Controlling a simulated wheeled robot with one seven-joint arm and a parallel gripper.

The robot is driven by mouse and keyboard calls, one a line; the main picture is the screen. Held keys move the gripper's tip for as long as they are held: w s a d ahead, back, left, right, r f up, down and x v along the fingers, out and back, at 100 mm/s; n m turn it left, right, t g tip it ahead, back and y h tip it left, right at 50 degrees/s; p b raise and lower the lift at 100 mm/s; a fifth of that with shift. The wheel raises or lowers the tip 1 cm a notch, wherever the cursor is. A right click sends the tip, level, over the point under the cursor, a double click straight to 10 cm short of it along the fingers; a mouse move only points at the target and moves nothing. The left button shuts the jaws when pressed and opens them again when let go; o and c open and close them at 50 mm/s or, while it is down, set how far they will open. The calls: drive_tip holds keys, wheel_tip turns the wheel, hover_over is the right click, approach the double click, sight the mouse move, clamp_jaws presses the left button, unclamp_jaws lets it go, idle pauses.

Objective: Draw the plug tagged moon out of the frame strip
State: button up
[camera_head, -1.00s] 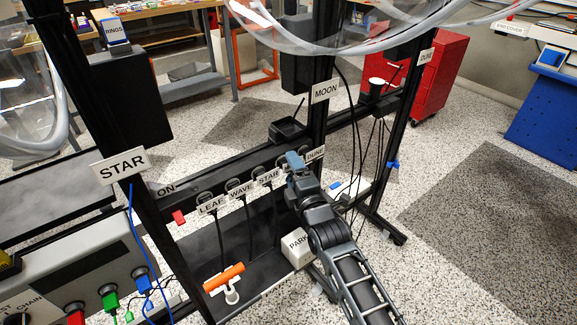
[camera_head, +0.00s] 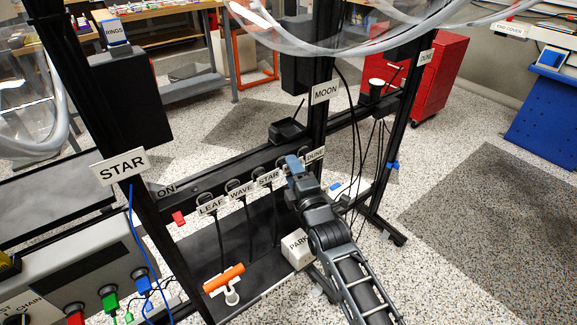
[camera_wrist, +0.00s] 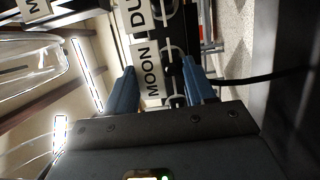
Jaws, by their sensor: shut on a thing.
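The frame strip (camera_head: 222,192) is a black bar with a row of plugs tagged LEAF, WAVE, STAR and DUNE. My gripper (camera_head: 292,165) is at the strip between the STAR and DUNE tags and hides the plug there in the head view. In the wrist view, the white MOON tag (camera_wrist: 152,72) lies between my blue fingers (camera_wrist: 160,84), beside a dark plug with a pale loop. My gripper is shut on this moon plug. I cannot tell whether the plug is still seated in the strip.
The DUNE plug tag (camera_head: 315,155) is close to the right of my gripper, and the STAR plug tag (camera_head: 268,177) is close to the left. A black post with a MOON sign (camera_head: 326,92) rises just behind. A white PARK block (camera_head: 297,247) stands below. Cables hang to the right.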

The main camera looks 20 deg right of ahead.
drive_tip(key=shift+s+d, duration=0.1)
drive_tip(key=shift+s+d+p, duration=0.2)
drive_tip(key=shift+s+p, duration=0.15)
drive_tip(key=shift+s, duration=0.3)
drive_tip(key=shift+s+d+p, duration=0.15)
drive_tip(key=shift+s+p, duration=0.15)
drive_tip(key=shift+s, duration=0.3)
drive_tip(key=shift+s+d+p, duration=0.3)
drive_tip(key=shift+s+p, duration=0.5)
drive_tip(key=shift+s, duration=0.15)
drive_tip(key=shift+s+d+p, duration=0.3)
drive_tip(key=shift+s+p, duration=0.45)
drive_tip(key=shift+s, duration=0.2)
